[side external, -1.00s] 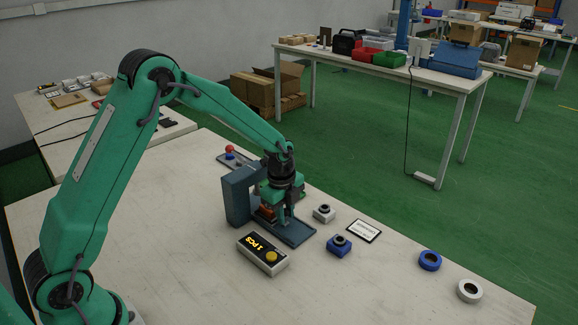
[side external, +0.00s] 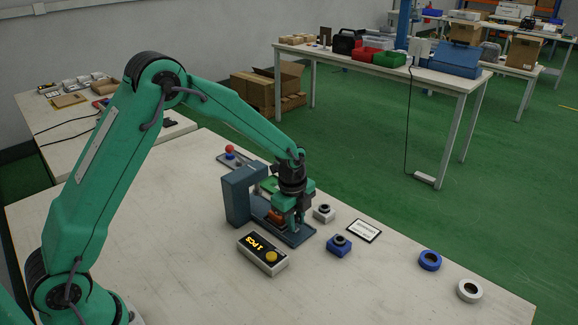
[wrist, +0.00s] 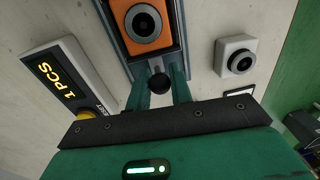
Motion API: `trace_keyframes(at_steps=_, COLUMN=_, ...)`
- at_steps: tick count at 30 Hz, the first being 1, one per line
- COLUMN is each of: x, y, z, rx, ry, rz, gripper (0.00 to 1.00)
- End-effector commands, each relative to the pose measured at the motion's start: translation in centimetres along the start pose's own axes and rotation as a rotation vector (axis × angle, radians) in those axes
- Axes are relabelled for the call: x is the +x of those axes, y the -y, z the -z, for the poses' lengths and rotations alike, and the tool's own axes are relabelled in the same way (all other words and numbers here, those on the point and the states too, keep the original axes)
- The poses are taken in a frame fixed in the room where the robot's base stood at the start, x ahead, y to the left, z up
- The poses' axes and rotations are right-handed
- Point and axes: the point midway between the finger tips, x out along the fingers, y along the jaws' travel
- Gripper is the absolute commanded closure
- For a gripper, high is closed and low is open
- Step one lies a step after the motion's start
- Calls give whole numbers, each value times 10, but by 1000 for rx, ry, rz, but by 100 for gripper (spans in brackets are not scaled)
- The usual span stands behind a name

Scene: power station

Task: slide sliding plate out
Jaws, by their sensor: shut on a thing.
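The blue-grey station (side external: 236,197) stands on the table with a flat base (side external: 296,238) reaching out toward the lower right. An orange block (wrist: 145,24) with a dark ring on top rides on the sliding plate; in the side view the block (side external: 276,215) shows just outside the station's upright frame. My gripper (side external: 299,222) points down over the outer end of the base. In the wrist view its two green fingers (wrist: 160,90) are shut on a round black knob (wrist: 159,82) at the plate's near end. Most of the plate is hidden in the side view.
A counter box reading "1 PCS" with a yellow button (side external: 262,253) stands in front of the station. A white block (side external: 324,213) and a blue block (side external: 339,246) stand close to the right, beside a label card (side external: 364,230). Blue and white rings lie farther right.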

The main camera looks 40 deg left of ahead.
Motion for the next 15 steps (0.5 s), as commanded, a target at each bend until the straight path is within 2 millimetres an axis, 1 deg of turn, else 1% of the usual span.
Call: trace_keyframes(at_steps=15, x=-2, y=1, z=19, rx=0, ry=-3, rz=1, gripper=91)
